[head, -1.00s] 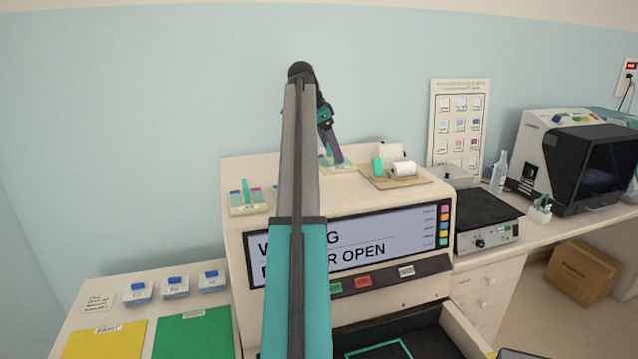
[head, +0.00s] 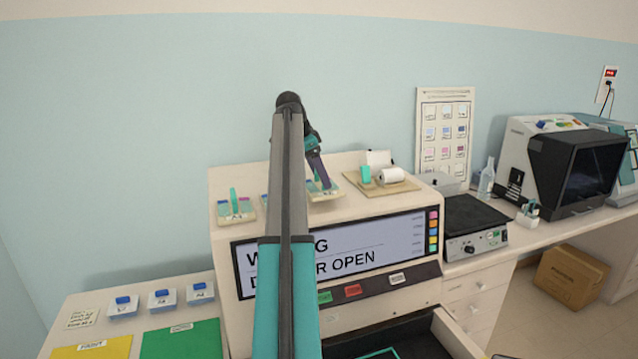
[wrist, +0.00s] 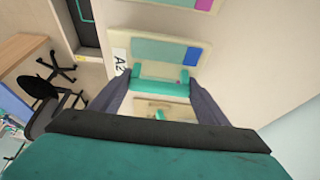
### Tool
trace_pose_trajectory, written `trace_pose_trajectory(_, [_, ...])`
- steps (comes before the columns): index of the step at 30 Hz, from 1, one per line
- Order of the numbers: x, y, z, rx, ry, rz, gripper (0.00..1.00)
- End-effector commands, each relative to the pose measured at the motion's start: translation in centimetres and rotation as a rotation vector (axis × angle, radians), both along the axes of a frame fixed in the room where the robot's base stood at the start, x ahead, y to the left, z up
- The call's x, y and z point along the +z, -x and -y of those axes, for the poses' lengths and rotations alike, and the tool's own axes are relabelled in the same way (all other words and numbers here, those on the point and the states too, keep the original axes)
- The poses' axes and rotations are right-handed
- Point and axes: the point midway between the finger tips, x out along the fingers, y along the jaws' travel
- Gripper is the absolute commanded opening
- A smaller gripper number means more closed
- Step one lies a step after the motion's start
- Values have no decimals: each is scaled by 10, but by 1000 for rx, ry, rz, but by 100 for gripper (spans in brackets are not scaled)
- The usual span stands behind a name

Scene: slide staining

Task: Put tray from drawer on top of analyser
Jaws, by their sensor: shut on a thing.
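The analyser (head: 222,240) is the big cream machine with a screen reading in part "DRAWER OPEN". My gripper (head: 321,184) is over its top, shut on the teal handle of a cream tray (head: 332,194). In the wrist view my gripper (wrist: 160,98) has dark fingers at both ends of that handle (wrist: 160,87). The held tray (wrist: 150,48) there has a blue patch and a label that looks like "A2". I cannot tell whether it touches the analyser top. The open drawer (head: 455,335) below shows a teal outline on its dark floor, partly cut off.
Another tray with a teal handle (head: 236,209) stands at the top's left; part of one more shows behind my arm. A black-topped device (head: 478,222) stands right of the analyser.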

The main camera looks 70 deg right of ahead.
Motion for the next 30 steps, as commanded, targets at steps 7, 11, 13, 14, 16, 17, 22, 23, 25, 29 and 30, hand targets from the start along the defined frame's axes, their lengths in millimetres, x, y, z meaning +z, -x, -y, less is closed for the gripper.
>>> trace_pose_trajectory(7, [-24, 0, -1, 1, -1, -1, 37])
trace_pose_trajectory(11, [-29, 0, -1, 0, 0, 0, 37])
trace_pose_trajectory(13, [-29, -1, -1, 0, 0, 0, 37])
trace_pose_trajectory(14, [-29, -1, -1, 0, 0, 0, 37])
trace_pose_trajectory(16, [-29, -1, -1, 0, 0, 0, 37])
trace_pose_trajectory(17, [-29, -1, -1, 0, 0, 0, 37])
trace_pose_trajectory(22, [-32, -1, -1, 1, 0, 0, 37])
trace_pose_trajectory(23, [-33, -1, -1, 1, 0, 0, 37])
trace_pose_trajectory(25, [-32, -2, -2, 2, -1, 0, 80])
trace_pose_trajectory(29, [-32, -2, -2, 2, -1, 0, 87])
trace_pose_trajectory(30, [-32, -2, -2, 2, -1, 0, 87])
